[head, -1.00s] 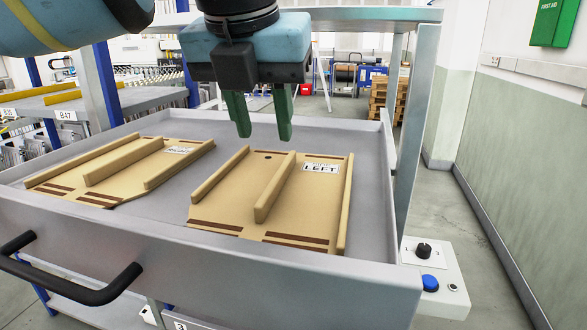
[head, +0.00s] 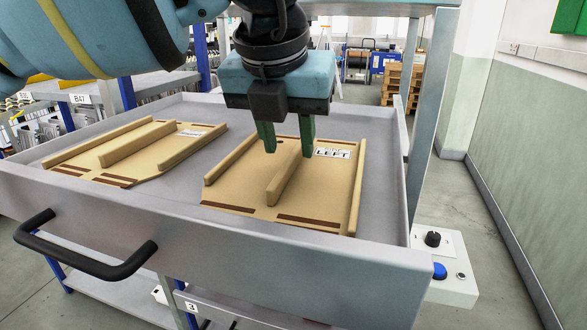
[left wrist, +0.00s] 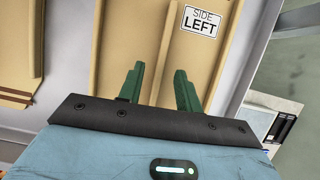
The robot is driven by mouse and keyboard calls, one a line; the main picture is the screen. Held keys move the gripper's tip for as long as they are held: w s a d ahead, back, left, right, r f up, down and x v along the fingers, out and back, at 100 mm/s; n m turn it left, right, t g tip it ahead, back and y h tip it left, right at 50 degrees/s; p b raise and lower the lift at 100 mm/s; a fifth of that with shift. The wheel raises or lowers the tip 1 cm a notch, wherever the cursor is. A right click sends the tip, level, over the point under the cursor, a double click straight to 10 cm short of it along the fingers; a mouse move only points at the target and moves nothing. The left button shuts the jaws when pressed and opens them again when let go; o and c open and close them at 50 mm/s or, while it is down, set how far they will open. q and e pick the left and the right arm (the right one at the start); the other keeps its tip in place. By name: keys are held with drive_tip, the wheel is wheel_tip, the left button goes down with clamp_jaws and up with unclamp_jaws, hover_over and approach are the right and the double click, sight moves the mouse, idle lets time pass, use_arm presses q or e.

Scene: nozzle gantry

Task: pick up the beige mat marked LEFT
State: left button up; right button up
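The beige mat marked LEFT (head: 248,188) lies in the right half of a grey drawer, with raised ribs and brown strips at its near end. Its label shows in the left wrist view (left wrist: 199,21). My left gripper (head: 287,152) is over the far part of this mat, fingers pointing down, one on each side of the middle rib's line. In the left wrist view the green fingers (left wrist: 160,88) are apart with nothing between them but the rib behind. Contact with the rib cannot be told. My right gripper is not in view.
A second beige mat (head: 95,165) lies at the left of the drawer (head: 165,215), its label hard to read. The drawer has raised walls and a black front handle (head: 85,262). A grey post (head: 432,110) and a control box (head: 445,268) stand at the right.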

use_arm(q)
drive_tip(key=shift+x, duration=1.25)
drive_tip(key=shift+c, duration=0.4)
clamp_jaws()
drive_tip(key=shift+r, duration=0.1)
